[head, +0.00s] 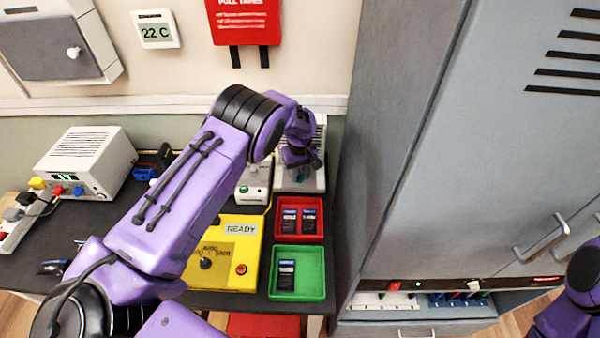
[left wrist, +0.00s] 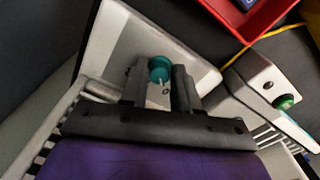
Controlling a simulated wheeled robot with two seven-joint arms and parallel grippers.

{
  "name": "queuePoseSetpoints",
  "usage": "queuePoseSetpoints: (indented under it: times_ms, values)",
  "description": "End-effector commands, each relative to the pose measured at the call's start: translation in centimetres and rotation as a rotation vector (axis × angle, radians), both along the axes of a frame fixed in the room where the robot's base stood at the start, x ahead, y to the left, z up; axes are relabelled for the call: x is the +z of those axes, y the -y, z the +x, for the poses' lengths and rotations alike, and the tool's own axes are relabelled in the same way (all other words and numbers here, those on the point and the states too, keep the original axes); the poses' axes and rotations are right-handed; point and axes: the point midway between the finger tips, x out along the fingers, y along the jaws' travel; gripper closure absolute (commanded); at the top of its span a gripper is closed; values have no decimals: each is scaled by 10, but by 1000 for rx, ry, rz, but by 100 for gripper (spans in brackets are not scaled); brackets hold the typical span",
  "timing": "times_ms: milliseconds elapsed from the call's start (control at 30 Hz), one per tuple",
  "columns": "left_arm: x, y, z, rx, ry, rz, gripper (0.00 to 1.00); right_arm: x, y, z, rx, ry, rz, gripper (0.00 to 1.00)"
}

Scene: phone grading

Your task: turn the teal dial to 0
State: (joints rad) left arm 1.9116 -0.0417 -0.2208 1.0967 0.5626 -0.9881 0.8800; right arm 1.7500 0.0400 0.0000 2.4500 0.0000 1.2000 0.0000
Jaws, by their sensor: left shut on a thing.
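The teal dial (left wrist: 159,70) shows in the left wrist view on the face of a pale grey box (left wrist: 112,42). My left gripper (left wrist: 160,88) has its two dark fingers on either side of the dial, shut on it. A small light pointer mark shows on the dial's lower part; no scale numbers are readable. In the head view my left gripper (head: 300,155) is at the box (head: 312,180) by the back wall, and the arm and gripper hide most of the dial. My right gripper is not in view; only part of my right arm shows at the right edge.
A white box with a green button (left wrist: 285,102) stands beside the dial's box. A red tray (head: 322,232) and a green tray (head: 322,292) hold phones in front. A yellow fixture (head: 258,222) reads READY. A tall grey cabinet (head: 400,120) stands close on the right.

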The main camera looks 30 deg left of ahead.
Motion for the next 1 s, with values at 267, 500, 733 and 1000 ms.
queuePoseSetpoints:
  times_ms: [267, 500, 733, 1000]
  values:
    - [1, -2, 1, 7, 5, 3, 100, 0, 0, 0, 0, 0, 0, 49]
    - [1, -2, 1, 5, 4, 3, 44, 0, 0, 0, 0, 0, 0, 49]
    - [1, -1, 1, 4, 1, 2, 44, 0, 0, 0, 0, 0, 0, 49]
    - [43, -1, 2, 5, 6, 1, 44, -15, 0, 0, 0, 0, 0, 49]
